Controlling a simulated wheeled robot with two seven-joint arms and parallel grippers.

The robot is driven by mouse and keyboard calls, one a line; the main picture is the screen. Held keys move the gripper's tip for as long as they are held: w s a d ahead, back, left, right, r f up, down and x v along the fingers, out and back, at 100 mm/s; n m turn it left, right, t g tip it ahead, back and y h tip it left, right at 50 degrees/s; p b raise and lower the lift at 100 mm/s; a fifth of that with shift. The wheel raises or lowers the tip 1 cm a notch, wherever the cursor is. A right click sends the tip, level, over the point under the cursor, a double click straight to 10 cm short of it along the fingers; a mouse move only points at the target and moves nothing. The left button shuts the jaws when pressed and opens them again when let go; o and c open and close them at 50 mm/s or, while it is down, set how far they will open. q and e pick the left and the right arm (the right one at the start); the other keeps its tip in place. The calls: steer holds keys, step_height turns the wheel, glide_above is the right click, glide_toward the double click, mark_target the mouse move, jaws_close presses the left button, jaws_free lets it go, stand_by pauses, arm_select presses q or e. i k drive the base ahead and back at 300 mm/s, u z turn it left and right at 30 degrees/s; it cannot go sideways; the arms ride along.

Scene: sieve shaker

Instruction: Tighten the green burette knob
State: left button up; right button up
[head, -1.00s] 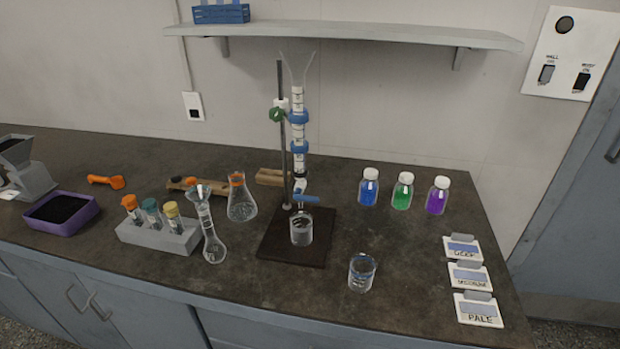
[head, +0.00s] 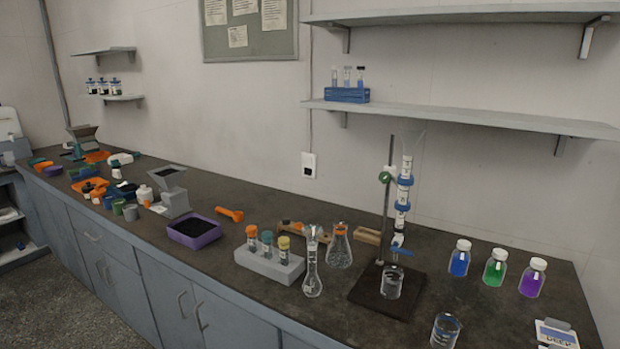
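The green burette knob (head: 386,176) sits on the clamp at the upper part of the stand's upright rod (head: 386,215). It is just left of the burette (head: 404,190), which blue clamp rings hold upright. A blue stopcock handle (head: 401,252) is at the burette's lower end. A glass beaker (head: 391,283) stands under it on the dark stand base (head: 365,291). I cannot tell how tight the knob is. Neither of my grippers is in view.
Right of the stand are blue (head: 459,258), green (head: 495,267) and purple (head: 532,278) bottles, with another beaker (head: 445,331) in front. Left are flasks (head: 340,247), a grey tube rack (head: 268,266) and a purple tray (head: 194,233). A shelf (head: 455,118) hangs above.

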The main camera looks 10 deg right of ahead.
mark_target(385, 177)
steer(key=u, duration=0.5)
steer(key=i, duration=1.05)
steer(key=z, duration=1.2)
